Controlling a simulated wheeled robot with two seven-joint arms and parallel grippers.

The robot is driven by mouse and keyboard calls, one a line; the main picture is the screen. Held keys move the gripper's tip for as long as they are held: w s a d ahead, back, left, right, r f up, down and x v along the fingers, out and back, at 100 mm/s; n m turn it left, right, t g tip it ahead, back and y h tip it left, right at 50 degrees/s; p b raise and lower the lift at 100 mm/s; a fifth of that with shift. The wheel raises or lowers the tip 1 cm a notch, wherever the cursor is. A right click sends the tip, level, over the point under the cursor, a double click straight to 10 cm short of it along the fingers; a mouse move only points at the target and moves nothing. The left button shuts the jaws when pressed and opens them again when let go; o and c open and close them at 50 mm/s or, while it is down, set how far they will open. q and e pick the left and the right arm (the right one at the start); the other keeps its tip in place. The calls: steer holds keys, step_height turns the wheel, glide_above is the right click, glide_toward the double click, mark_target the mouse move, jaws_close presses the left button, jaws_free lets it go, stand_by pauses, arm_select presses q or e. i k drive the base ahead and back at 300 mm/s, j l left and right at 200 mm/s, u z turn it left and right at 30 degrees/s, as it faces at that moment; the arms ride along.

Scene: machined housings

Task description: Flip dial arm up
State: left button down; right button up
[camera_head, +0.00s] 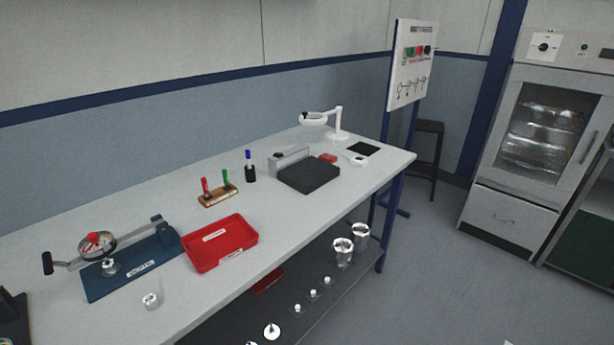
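A dial gauge fixture stands at the left of the bench, on a blue base plate (140,268) with a white label. Its round dial (98,243) has a metal rim and a red and white face. The dial arm lies low, roughly level, between a blue block (165,231) at its right and a black handle (47,263) at its left end. A small metal housing (111,268) sits on the plate under the dial; whether they touch I cannot tell. Neither of my grippers shows in the head view.
A small metal part (150,300) stands on the bench in front of the fixture. A red tray (222,243) is to its right. Behind are a pen rack (218,197) and a black plate (308,175). A dark object (14,318) is cut off at lower left.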

mark_target(107, 244)
steer(key=u, duration=1.5)
steer(key=j, duration=0.25)
